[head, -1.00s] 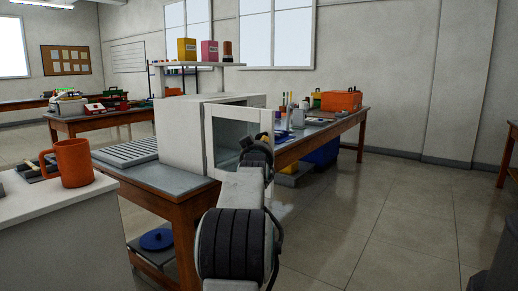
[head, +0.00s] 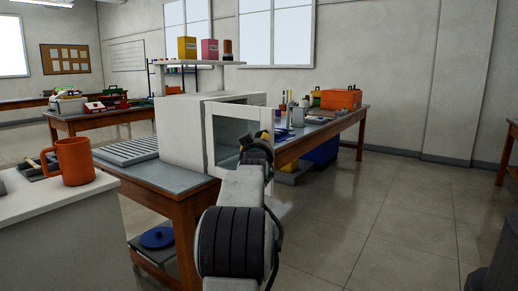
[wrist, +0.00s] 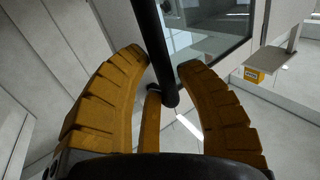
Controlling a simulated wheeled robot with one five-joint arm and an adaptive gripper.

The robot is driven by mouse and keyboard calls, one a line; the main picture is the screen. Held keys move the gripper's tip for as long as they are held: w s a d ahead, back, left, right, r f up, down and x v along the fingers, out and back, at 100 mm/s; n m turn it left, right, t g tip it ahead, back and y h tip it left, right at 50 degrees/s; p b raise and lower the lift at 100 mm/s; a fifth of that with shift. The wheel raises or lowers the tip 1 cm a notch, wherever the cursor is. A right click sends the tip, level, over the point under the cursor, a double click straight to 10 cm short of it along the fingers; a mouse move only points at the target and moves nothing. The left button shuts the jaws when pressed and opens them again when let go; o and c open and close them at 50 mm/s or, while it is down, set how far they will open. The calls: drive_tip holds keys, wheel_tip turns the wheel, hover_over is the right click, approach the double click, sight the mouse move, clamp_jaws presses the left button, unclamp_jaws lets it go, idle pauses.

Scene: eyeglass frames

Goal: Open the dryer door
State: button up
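The dryer (head: 182,135) is a white box on the wooden workbench. Its white-framed, glazed door (head: 240,112) stands ajar, with its right edge swung out towards me. My arm reaches forward to that door's right side, and my gripper (head: 257,150) is there. In the wrist view the dark bar handle (wrist: 151,35) passes between the yellow fingers of my gripper (wrist: 164,65). The fingertips close in on both sides of the bar, and one finger shows behind it. The glass pane (wrist: 215,30) lies just beyond. In the head view my arm hides the handle.
The workbench (head: 180,205) stands under the dryer. A white counter (head: 60,225) with an orange mug (head: 73,161) is at the near left. A blue bin (head: 322,152) is under the bench. The floor (head: 390,210) to the right is clear.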

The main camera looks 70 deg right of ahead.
drive_tip(key=v, duration=1.2)
idle(0.7)
